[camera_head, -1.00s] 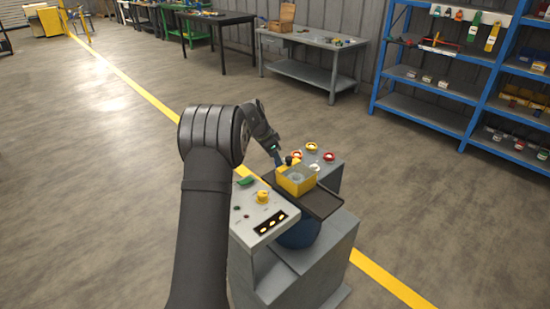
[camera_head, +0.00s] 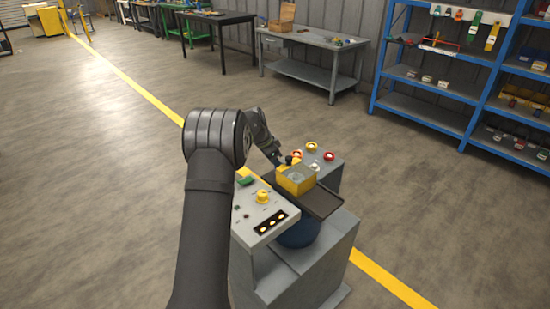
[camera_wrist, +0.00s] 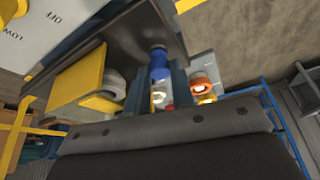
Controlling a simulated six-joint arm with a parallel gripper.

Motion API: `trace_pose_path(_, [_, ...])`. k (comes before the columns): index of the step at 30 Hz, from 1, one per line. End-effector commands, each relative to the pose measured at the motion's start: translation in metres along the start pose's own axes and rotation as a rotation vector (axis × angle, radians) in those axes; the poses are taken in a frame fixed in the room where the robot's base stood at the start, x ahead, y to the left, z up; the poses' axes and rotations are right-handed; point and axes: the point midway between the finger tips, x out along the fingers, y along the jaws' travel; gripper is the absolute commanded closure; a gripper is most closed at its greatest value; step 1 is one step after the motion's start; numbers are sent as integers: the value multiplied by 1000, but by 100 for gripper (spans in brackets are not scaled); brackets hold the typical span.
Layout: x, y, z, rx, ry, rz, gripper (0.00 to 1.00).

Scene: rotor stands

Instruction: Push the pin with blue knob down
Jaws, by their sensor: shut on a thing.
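The blue knob (camera_wrist: 158,62) shows in the wrist view between the two fingers of my gripper (camera_wrist: 158,82). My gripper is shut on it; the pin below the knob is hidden. In the head view my gripper (camera_head: 282,161) is at the far left corner of a yellow block (camera_head: 297,187) on the console's dark tray, with a small dark round part beside it. The blue knob cannot be made out clearly there. The yellow block also shows in the wrist view (camera_wrist: 75,88), left of the fingers, with a grey round part on it.
The grey console (camera_head: 330,262) carries a yellow knob (camera_head: 262,196) and green button (camera_head: 244,181) at left. Red and yellow ringed buttons (camera_head: 312,147) stand close behind the gripper. The dark tray (camera_head: 322,203) is bare at right. Workbenches and blue shelves (camera_head: 420,113) stand far back.

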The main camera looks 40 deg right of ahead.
Motion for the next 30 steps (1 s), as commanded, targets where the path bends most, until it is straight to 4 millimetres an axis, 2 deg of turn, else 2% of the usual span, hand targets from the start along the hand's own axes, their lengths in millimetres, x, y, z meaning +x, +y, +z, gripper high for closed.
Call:
trace_pose_path(2, [6,0,3,-1,0,-1,100])
trace_pose_path(8, [7,0,3,0,-1,0,100])
trace_pose_path(9, [7,0,3,-1,-1,0,74])
trace_pose_path(12, [7,0,3,-1,-1,0,55])
trace_pose_path(23, [1,0,2,0,0,-1,55])
trace_pose_path(26, [-12,0,2,0,1,-2,55])
trace_pose_path(30, [-42,-1,2,0,2,-3,55])
